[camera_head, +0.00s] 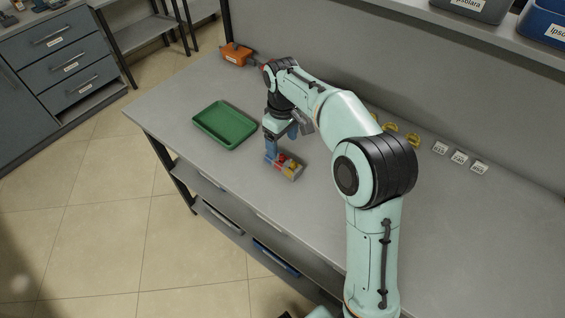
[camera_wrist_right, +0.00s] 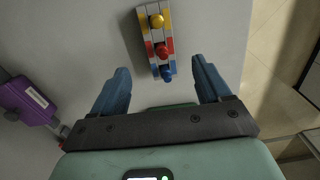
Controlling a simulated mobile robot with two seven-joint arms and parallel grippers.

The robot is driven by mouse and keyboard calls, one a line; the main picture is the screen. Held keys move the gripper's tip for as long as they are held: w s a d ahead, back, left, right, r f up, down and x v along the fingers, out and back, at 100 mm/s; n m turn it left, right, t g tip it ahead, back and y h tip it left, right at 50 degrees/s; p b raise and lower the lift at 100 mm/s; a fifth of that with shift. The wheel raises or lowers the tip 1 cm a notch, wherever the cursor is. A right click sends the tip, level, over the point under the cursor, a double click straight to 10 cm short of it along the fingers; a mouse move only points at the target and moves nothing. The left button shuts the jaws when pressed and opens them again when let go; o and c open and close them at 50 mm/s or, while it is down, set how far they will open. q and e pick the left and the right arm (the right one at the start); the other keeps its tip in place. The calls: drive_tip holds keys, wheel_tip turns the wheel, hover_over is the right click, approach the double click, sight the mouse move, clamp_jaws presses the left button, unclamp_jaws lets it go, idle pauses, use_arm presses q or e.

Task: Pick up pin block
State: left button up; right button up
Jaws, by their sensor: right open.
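The pin block (camera_head: 289,170) is a small grey block with coloured bands and red, yellow and blue pins. It lies on the grey workbench. In the right wrist view the pin block (camera_wrist_right: 157,36) is ahead of my right gripper, its blue-pin end near the gap between the fingers. My right gripper (camera_head: 271,159) is over the bench at the block's left end, pointing down. Its blue fingers (camera_wrist_right: 162,82) are apart, with nothing held between them. In the head view the fingers hide part of the block's left end. My left gripper is not in view.
A green tray (camera_head: 225,125) stands to the left of the gripper. An orange device (camera_head: 236,54) is at the back left. A purple device (camera_wrist_right: 27,103) shows in the right wrist view. White labelled tiles (camera_head: 459,157) and yellow items (camera_head: 391,127) lie along the back.

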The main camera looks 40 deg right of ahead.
sight(282, 160)
wheel_tip(282, 160, down, 9)
drive_tip(key=shift+b, duration=0.45)
drive_tip(key=c, duration=1)
